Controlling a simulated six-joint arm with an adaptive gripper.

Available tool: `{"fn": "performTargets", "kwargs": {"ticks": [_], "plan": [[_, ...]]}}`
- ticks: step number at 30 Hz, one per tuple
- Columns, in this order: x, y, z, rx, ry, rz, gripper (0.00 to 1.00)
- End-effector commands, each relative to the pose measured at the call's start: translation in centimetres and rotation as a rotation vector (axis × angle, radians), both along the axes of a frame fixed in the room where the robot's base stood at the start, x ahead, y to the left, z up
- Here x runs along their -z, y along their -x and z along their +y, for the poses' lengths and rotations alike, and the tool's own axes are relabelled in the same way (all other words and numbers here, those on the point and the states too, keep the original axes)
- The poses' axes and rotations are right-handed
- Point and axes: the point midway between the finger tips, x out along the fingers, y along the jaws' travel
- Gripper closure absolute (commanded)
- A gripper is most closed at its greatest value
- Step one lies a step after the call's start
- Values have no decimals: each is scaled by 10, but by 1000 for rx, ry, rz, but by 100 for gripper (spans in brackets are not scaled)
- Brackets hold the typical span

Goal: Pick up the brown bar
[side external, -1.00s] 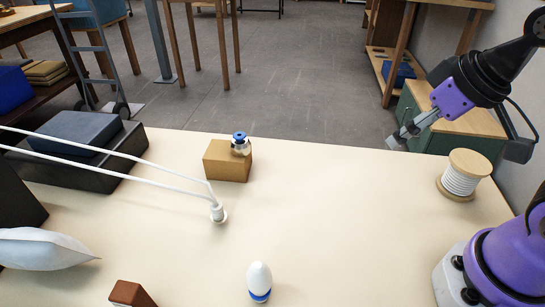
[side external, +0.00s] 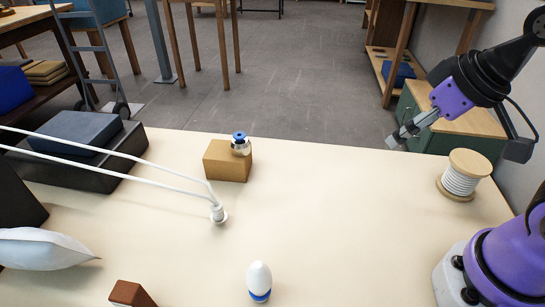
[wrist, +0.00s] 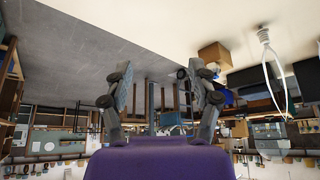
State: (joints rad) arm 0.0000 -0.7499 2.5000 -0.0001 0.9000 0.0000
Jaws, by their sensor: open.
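The brown bar (side external: 130,293) is a reddish-brown block at the bottom left edge of the side view. It is cut off by the frame, so its full length is hidden. I cannot make it out in the wrist view. My gripper (side external: 397,138) is raised at the right, over the far edge of the table, far from the bar. In the wrist view my gripper (wrist: 160,70) has its two fingers apart with nothing between them.
White cords lead to a socket (side external: 218,213). A white bulb-shaped piece (side external: 260,280), a white pillow-like object (side external: 45,249), a wire spool (side external: 464,174) and a dark box (side external: 110,165) stand around. The table's middle right is clear.

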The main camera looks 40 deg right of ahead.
Motion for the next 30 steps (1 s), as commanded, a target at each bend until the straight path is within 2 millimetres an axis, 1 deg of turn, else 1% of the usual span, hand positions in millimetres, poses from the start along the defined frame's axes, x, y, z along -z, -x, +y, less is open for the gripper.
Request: {"fn": "performTargets", "kwargs": {"ticks": [6, 8, 11, 13, 14, 15, 17, 18, 20, 21, 23, 24, 27, 30], "plan": [[0, -1, 0, -2, 0, 0, 31], [-2, -4, 4, -16, 0, -1, 31], [-8, -22, 21, -76, -2, -1, 31], [-13, -42, 45, -150, -6, -4, 31], [-14, -52, 60, -187, -6, -5, 31], [-16, -65, 82, -240, -8, -10, 31], [-15, -82, 122, -325, -11, -16, 31], [-12, -90, 152, -380, -13, -22, 31], [-5, -97, 198, -462, -15, -30, 31], [2, -98, 229, -514, -17, -36, 31], [13, -93, 273, -585, -19, -44, 31], [21, -87, 299, -627, -21, -51, 31], [40, -70, 350, -712, -25, -62, 31], [52, -54, 380, -764, -29, -70, 31]]}}
